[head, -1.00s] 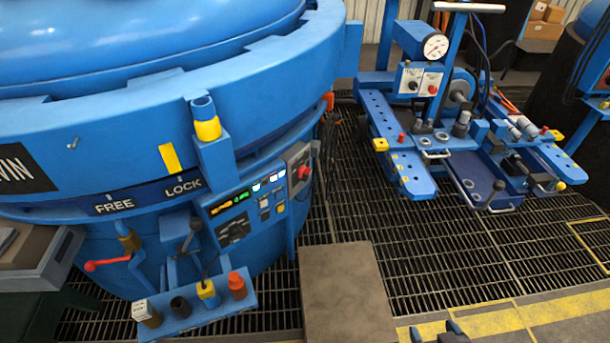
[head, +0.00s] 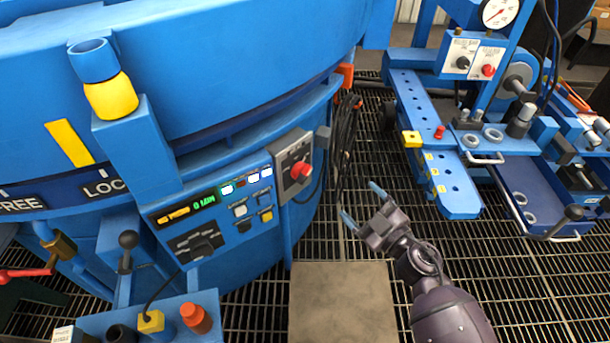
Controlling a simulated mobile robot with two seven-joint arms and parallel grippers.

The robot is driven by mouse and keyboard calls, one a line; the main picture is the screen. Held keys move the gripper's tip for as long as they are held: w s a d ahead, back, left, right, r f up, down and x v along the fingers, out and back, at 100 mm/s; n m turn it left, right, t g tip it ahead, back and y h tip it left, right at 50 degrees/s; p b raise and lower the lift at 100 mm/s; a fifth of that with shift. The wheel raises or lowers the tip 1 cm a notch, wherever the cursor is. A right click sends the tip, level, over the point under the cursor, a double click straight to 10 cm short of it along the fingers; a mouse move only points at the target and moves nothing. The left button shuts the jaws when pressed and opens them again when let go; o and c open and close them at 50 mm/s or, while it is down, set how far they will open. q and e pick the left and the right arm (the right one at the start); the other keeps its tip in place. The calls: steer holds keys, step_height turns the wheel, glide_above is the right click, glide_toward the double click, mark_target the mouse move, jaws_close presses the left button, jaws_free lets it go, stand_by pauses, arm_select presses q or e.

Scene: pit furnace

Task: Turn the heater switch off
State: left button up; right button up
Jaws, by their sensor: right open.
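The furnace control panel (head: 215,243) is on the front of the big blue round furnace. Labels are too small to read, so I cannot tell which one is the heater switch. My right gripper (head: 362,206) is open and empty, in front of and to the right of the panel, apart from it. My left gripper is not in view.
A blue wheeled cart (head: 435,150) with a gauge (head: 499,12) stands at the right. A small shelf with an orange-capped item (head: 196,318) juts out below the panel. A grey-brown plate (head: 343,305) lies on the grated floor. Black cables (head: 344,140) hang beside the furnace.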

mark_target(307, 176)
steer(key=shift+w+a+f+n+g+y+b, duration=0.35)
steer(key=shift+w+a+f+n+g+b, duration=0.35)
steer(key=shift+w+a, duration=1.3)
steer(key=shift+w+a+f+n+g+y+b, duration=0.35)
steer(key=shift+w+a+b, duration=0.7)
steer(key=shift+w+a, duration=0.95)
steer(key=shift+w+a+f+n+g+y+b, duration=0.4)
steer(key=shift+w+a+b, duration=0.45)
steer(key=shift+w+a, duration=1.15)
steer(key=shift+s+a+f, duration=0.15)
steer(key=shift+s+a, duration=0.05)
steer(key=shift+c, duration=0.5)
steer(key=c, duration=0.8)
